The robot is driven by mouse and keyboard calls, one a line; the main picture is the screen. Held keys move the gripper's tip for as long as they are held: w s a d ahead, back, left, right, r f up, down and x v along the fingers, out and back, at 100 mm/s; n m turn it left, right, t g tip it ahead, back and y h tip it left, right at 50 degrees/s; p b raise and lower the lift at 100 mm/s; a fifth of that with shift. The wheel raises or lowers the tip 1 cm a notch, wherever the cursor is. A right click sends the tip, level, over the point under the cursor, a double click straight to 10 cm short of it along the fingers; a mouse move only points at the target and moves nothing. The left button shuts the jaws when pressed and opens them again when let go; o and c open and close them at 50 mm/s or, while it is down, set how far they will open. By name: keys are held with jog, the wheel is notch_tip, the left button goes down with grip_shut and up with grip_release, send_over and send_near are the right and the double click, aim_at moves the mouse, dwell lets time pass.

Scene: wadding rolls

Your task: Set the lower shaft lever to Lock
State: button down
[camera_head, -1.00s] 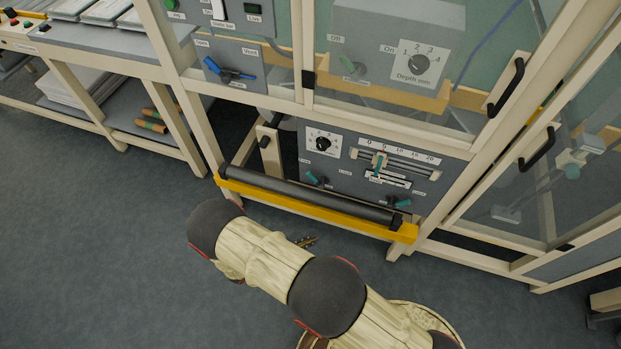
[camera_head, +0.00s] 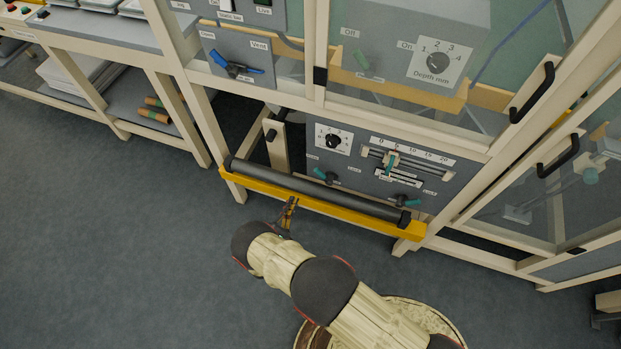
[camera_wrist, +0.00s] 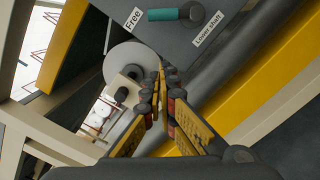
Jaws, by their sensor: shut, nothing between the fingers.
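The lower shaft lever (camera_wrist: 168,15) shows at the top of the wrist view, a teal handle on a dark hub. A "Lower shaft" label is beside the hub and a "Free" label lies past the handle's end; no Lock label is readable there. In the head view, two teal levers, left (camera_head: 325,176) and right (camera_head: 406,200), sit low on the grey panel (camera_head: 345,181); their small labels are unreadable. My gripper (camera_wrist: 160,72) is shut and empty, apart from the lever. In the head view my gripper (camera_head: 291,204) is by the yellow bar, in front of the panel.
A dark roller (camera_head: 310,190) and a yellow bar (camera_head: 345,213) run across the panel's front. A slider scale (camera_head: 408,162) and a dial (camera_head: 333,141) sit above the teal levers. Open floor (camera_head: 130,250) lies to the left.

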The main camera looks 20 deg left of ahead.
jog(key=w+d+r+b, duration=0.2)
jog(key=w+d+r, duration=0.1)
jog(key=w, duration=0.7)
jog(key=shift+w+d, duration=0.2)
jog(key=shift+d, duration=0.45)
jog(key=shift+a+b, duration=0.1)
jog(key=shift+b, duration=0.2)
jog(key=shift+r+m, duration=0.2)
jog(key=shift+m, duration=0.2)
